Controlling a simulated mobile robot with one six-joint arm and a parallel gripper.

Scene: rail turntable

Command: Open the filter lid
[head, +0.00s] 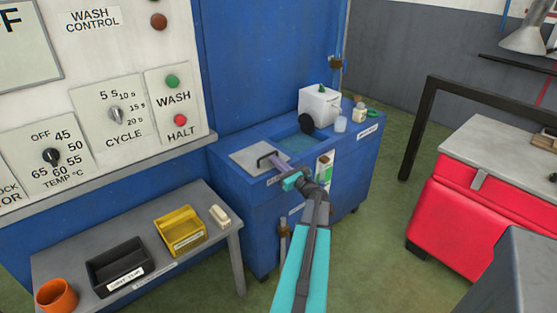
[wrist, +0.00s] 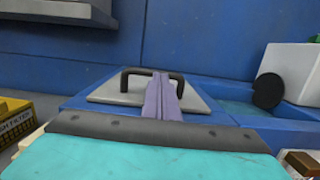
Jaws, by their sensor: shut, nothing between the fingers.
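The grey filter lid (head: 246,157) lies flat on the left part of the blue cabinet top in the head view, and it shows ahead in the wrist view (wrist: 108,95). Its black bar handle (wrist: 125,78) stands up from the plate. My gripper (head: 274,161) reaches the lid from the front. Its purple fingers (wrist: 160,76) are shut together with nothing between them. In the wrist view they overlap the right half of the handle; I cannot tell whether they touch it. The lid looks closed.
An open water basin (head: 296,143) with a black disc (head: 306,123) and a white box (head: 319,106) are right of the lid. A wash control panel (head: 95,100) stands left. A grey bench (head: 205,261) holds a yellow bin (head: 180,231) and a black bin (head: 118,265).

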